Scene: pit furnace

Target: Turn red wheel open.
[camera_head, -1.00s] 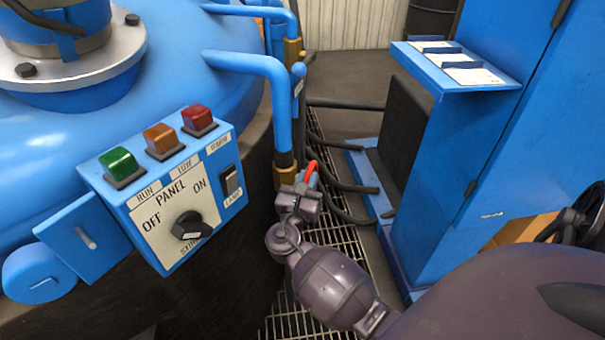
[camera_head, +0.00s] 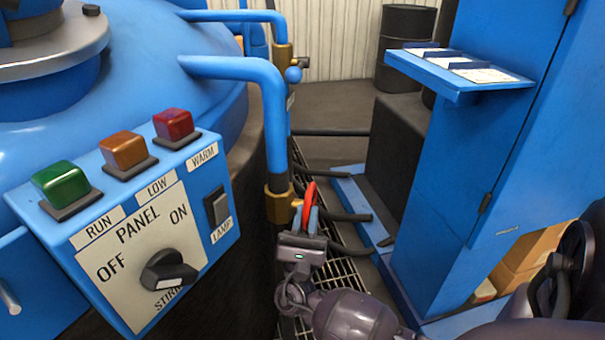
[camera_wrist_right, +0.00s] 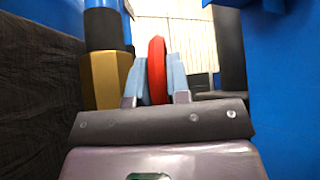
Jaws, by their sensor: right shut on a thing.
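The red wheel (camera_head: 309,200) sits beside the brass fitting (camera_head: 280,203) at the lower end of the blue pipe, seen nearly edge-on in the head view. My right gripper (camera_head: 306,214) is at the wheel, with its light blue fingers on both sides of the rim. In the right wrist view, the red wheel (camera_wrist_right: 157,70) stands upright between the two fingers (camera_wrist_right: 160,85), and the gripper is shut on it. The wheel's hub and much of its lower rim are hidden by the gripper. My left gripper is not in view.
The control panel (camera_head: 140,235) with green, orange and red lamps is at left on the blue furnace. A tall blue cabinet (camera_head: 480,180) with a small shelf (camera_head: 462,78) stands at right. Dark hoses and floor grating (camera_head: 347,270) lie between them.

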